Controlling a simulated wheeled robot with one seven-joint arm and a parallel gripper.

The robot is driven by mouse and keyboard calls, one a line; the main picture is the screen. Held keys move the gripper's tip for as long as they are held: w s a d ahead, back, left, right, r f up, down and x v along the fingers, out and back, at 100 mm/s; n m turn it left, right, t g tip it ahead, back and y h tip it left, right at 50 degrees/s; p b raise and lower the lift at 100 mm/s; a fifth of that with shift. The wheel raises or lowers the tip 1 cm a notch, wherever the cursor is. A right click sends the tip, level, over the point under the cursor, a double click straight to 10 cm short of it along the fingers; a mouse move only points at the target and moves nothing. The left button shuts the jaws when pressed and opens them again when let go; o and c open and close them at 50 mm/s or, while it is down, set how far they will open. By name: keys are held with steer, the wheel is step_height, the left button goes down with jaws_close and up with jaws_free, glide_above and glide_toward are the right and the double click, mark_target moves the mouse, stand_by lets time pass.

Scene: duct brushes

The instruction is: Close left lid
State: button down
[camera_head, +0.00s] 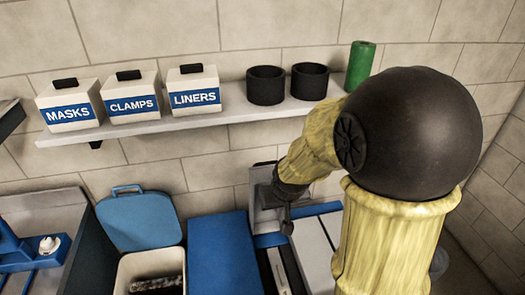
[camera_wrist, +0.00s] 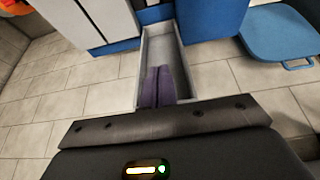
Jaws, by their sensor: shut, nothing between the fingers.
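The left lid (camera_head: 140,222) is a blue panel with a loop handle at its top. It stands open, tilted back behind a white bin (camera_head: 124,274) at the lower left of the head view. A blue lid with a handle (camera_wrist: 280,32) also shows at the upper right of the wrist view. My gripper (camera_head: 287,226) is well to the right of the lid, beyond a blue block, and touches neither lid nor bin. In the wrist view its two dark purple fingers (camera_wrist: 159,70) are together and empty, over a grey open tray or drawer (camera_wrist: 143,65).
A dark object (camera_head: 157,284) lies in the bin. A flat-topped blue block (camera_head: 219,255) stands between bin and gripper. A wall shelf (camera_head: 150,127) above carries labelled boxes, two black cups and a green cylinder (camera_head: 360,66). Tiled floor (camera_wrist: 215,78) is clear beside the tray.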

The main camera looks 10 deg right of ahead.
mark_target(262, 164)
steer(key=w+r+t+p, duration=0.1)
steer(key=w+r, duration=0.1)
steer(key=w, duration=0.2)
steer(key=w+r+t+p, duration=0.1)
steer(key=w+r, duration=0.1)
steer(key=w, duration=0.3)
steer(key=w+r+t+p, duration=0.1)
steer(key=w+r, duration=0.2)
steer(key=w, duration=0.2)
steer(key=shift+w+d+p, duration=0.1)
steer(key=shift+w+p, duration=0.1)
steer(key=shift+p, duration=0.2)
steer(key=shift+f, duration=0.1)
steer(key=p+x, duration=0.2)
steer(key=x, duration=0.7)
steer(key=shift+p, duration=0.4)
steer(key=shift+w+f, duration=0.3)
steer(key=shift+w, duration=0.1)
steer(key=shift+s+f+t, duration=0.1)
steer(key=shift+t, duration=0.2)
